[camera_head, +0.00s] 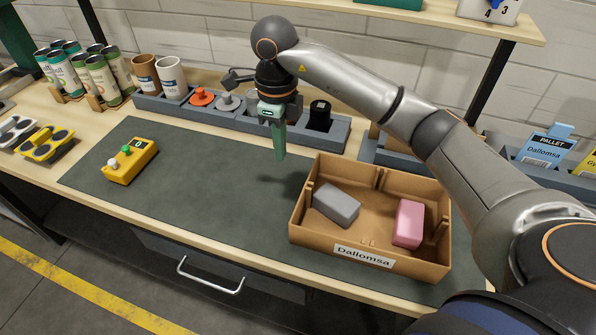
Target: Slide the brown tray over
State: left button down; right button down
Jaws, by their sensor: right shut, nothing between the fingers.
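The brown tray (301,215) sits on the dark mat, right of the picture's middle, near the bench's front edge. Its front bears a label reading "Dallomsa". Inside it lie a grey block (337,204) and a pink block (408,223). My right gripper (281,155) points down, shut and empty, just behind and left of the tray's back left corner. It looks apart from the tray; its exact height above the mat is hard to tell. My left gripper is not in view.
A yellow box with buttons (131,160) stands on the mat at left. A grey holder (340,133) with stamp-like parts runs behind my gripper. Cans (66,72) stand at the back left. The mat (215,200) is clear between the yellow box and the tray.

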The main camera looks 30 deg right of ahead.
jog(key=f, duration=0.6)
jog(key=f+p, duration=0.1)
jog(key=f, duration=0.2)
jog(key=shift+s+a, duration=0.15)
jog(key=shift+s, duration=0.1)
jog(key=shift+s+d+f+p, duration=0.2)
jog(key=shift+s+d+p, duration=0.1)
jog(key=shift+s+d, duration=0.25)
jog(key=shift+s+d+f+p, duration=0.15)
jog(key=shift+s+d+p, duration=0.1)
jog(key=shift+s+d, duration=0.2)
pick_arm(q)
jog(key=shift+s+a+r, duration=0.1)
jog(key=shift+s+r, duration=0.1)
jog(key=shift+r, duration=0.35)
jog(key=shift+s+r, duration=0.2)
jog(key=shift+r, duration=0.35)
pick_arm(e)
jog(key=shift+s+d, duration=0.35)
jog(key=shift+s, duration=0.1)
